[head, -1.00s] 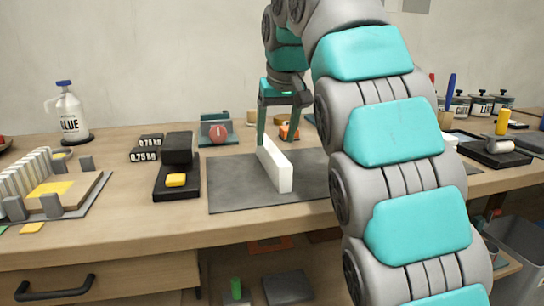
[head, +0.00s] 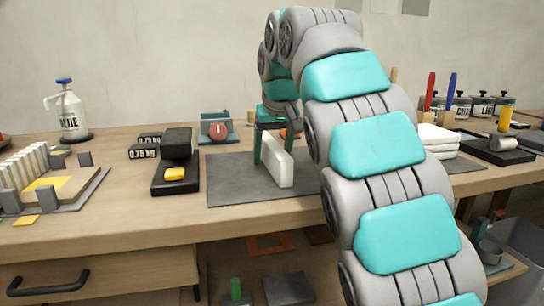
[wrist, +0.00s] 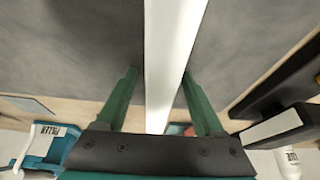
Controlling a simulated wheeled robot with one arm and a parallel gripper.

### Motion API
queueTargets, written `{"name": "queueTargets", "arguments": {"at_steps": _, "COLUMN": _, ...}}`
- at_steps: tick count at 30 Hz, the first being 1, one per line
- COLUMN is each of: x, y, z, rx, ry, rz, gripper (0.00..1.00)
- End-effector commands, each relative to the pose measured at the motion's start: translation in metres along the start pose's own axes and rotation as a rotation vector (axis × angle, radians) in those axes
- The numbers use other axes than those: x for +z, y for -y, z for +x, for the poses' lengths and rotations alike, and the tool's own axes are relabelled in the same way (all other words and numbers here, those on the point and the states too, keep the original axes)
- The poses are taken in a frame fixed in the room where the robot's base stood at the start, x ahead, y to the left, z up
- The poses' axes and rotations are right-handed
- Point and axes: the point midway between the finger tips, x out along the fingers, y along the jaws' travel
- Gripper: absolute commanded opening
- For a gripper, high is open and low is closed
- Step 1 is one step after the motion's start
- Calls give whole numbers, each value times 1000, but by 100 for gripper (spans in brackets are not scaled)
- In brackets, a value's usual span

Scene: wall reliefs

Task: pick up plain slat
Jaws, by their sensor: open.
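The plain slat (head: 276,160) is a white bar standing on its long edge on the dark grey mat (head: 232,186) in the head view. In the wrist view the slat (wrist: 172,60) runs up the middle of the picture, between the two green fingers. My gripper (head: 272,160) is open around the slat's far part, one finger on each side. My arm hides the right side of the mat in the head view.
A black block and a yellow piece (head: 175,174) sit on a black tray left of the mat. A rack of white slats (head: 28,172) stands at the far left. White folded cloths (head: 438,140) lie right of my arm. The mat's front is clear.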

Motion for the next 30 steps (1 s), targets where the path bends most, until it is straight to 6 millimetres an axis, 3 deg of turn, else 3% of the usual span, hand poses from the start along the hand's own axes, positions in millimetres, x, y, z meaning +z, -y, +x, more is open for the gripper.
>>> {"name": "queueTargets", "arguments": {"at_steps": 2, "x": 0, "y": 0, "z": 0, "rx": 0, "ry": 0, "rz": 0, "gripper": 67}}
{"name": "queueTargets", "arguments": {"at_steps": 20, "x": 0, "y": 0, "z": -1, "rx": 0, "ry": -1, "rz": 0, "gripper": 0}}
{"name": "queueTargets", "arguments": {"at_steps": 30, "x": 0, "y": 0, "z": -1, "rx": 0, "ry": -2, "rz": 0, "gripper": 0}}
